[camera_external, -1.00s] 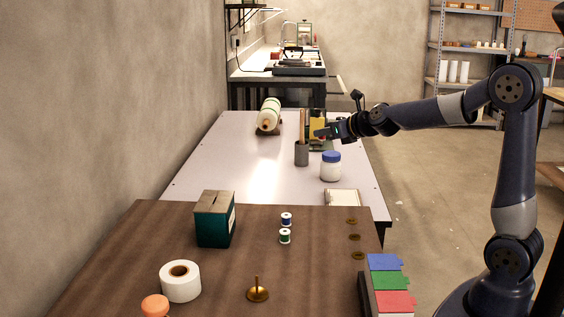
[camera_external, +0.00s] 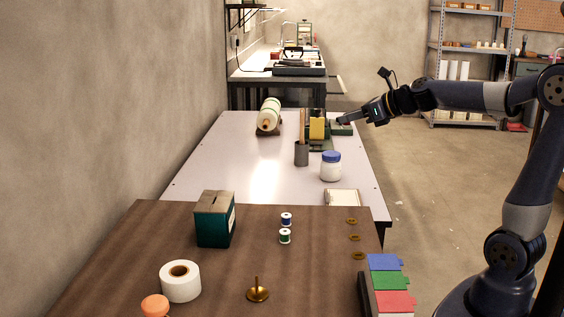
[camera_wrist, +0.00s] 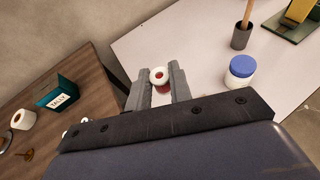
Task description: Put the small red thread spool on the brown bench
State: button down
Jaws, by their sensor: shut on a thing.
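The small red thread spool (camera_wrist: 159,77) shows in the wrist view between my fingertips, with a white rim and red thread. My gripper (camera_wrist: 158,90) is shut on it. In the external view my gripper (camera_external: 346,121) is above the far right part of the pale table, pointing left; the spool is too small to make out there. The brown bench (camera_external: 150,235) is in the foreground, well apart from my gripper. It also shows at the left of the wrist view (camera_wrist: 88,82). A blue spool (camera_external: 286,218) and a green spool (camera_external: 285,236) stand on it.
The bench also holds a teal box (camera_external: 214,222), a white roll (camera_external: 181,282), a brass spindle (camera_external: 257,291) and several brass discs along its right side. On the pale table (camera_external: 215,165) stand a blue-lidded jar (camera_external: 330,167) and a grey cup (camera_external: 301,154). The bench's middle has free room.

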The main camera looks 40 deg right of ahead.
jog(key=a+f+n+g+y+p, duration=0.1)
jog(key=a+f+n+g+y, duration=0.3)
jog(key=a, duration=0.8)
jog(key=n+g+y+p, duration=0.2)
jog(key=n+g+y, duration=0.3)
jog(key=n+g, duration=0.65)
send_over(287, 258)
notch_tip(287, 258, down, 3)
jog(key=shift+t, duration=0.45)
notch_tip(287, 258, down, 10)
jog(key=b, duration=0.2)
jog(key=shift+w+f+b, duration=0.1)
jog(key=shift+f+b, duration=0.05)
jog(key=shift+b, duration=0.25)
jog(key=shift+f, duration=0.15)
jog(key=c, duration=1.3)
grip_release()
